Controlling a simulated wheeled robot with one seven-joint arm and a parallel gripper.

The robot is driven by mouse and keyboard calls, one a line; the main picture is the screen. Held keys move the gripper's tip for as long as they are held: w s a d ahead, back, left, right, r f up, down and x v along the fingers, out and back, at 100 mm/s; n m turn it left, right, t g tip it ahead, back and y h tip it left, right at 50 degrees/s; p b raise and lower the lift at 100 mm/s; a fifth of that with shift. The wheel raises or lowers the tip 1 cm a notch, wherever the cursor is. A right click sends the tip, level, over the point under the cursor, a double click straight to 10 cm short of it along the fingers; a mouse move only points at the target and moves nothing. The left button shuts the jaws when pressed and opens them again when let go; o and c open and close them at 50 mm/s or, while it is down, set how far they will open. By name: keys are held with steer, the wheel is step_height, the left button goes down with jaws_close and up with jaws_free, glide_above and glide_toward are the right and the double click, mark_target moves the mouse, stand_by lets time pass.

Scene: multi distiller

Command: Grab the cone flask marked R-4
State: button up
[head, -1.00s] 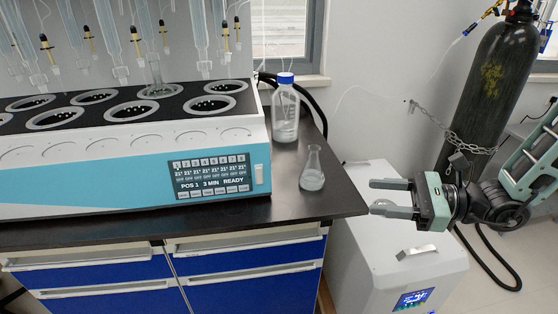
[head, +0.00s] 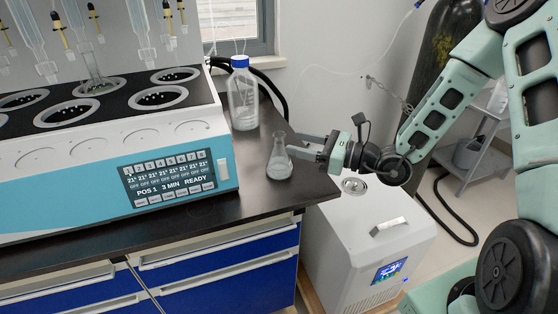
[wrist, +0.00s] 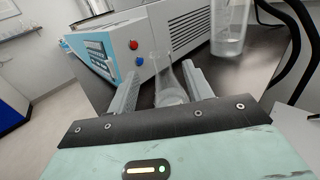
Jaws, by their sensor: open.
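A clear cone flask (head: 279,160) stands upright on the dark bench top near its right end. No R-4 mark can be read on it. In the wrist view the flask (wrist: 168,82) is between the two open fingers, with its lower part partly hidden by my gripper body. My gripper (head: 300,154) comes in level from the right, open, with its fingers at the flask. I cannot tell whether either finger touches the glass.
A blue-capped bottle (head: 243,97) stands behind the flask. The blue and white distiller (head: 100,150) is to the left, with glassware above it. A white chiller box (head: 365,240) is below the bench's right end. A black hose (head: 275,92) runs behind the bottle.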

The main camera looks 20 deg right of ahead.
mark_target(279, 139)
steer(key=shift+x, duration=3)
steer(key=shift+w+d+f, duration=0.1)
jaws_close()
